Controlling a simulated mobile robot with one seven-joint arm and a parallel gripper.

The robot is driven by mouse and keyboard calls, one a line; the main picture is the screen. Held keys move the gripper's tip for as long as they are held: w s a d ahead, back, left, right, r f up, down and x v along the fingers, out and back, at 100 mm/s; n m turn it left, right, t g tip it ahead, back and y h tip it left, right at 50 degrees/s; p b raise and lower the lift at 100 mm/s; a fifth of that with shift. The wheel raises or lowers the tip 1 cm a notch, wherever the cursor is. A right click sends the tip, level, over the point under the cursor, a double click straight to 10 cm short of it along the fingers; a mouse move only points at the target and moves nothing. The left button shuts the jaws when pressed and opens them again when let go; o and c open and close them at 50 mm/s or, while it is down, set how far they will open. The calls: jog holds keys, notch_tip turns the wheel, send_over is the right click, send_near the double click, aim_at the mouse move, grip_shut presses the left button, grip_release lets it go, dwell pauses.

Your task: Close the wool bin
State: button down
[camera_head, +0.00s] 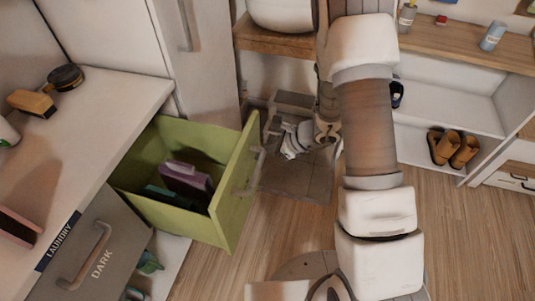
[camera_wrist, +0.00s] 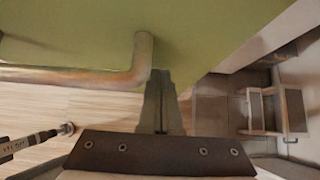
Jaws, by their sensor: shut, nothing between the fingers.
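A green drawer-like bin (camera_head: 232,205) stands pulled out from under the counter at the left. It holds a purple item (camera_head: 187,180) and a darker teal item. No wool label shows on it. Its front panel also fills the top of the wrist view (camera_wrist: 215,30). A metal bar handle (camera_head: 257,172) is on its outer face; the handle also shows in the wrist view (camera_wrist: 95,76). My gripper (camera_head: 288,141) is beside the front panel, on the handle side. In the wrist view its fingers (camera_wrist: 159,78) are shut and empty, close to the handle's bent end; contact is unclear.
A grey front (camera_head: 75,245) marked LAUNDRY and DARK is below the counter (camera_head: 95,115). A brush (camera_head: 32,103) and black round tin (camera_head: 65,78) lie on the counter. Wooden floor (camera_head: 465,240) is open at right.

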jog(key=w+a, duration=0.5)
jog(key=a, duration=0.8)
jog(key=w+a+b, duration=0.1)
jog(key=w+a, duration=0.3)
jog(key=a, duration=1)
jog(key=shift+w, duration=0.4)
jog(key=shift+a+r, duration=0.15)
jog(key=shift+r, duration=0.05)
jog(key=s+d+r+p, duration=0.1)
jog(key=s+d+r, duration=0.1)
jog(key=d, duration=0.3)
jog(key=s+d+r, duration=0.1)
jog(key=d+r, duration=0.3)
jog(key=d, duration=0.2)
jog(key=shift+s+d+r+p, duration=0.15)
jog(key=shift+s+r+p, duration=0.2)
jog(key=shift+s, duration=0.05)
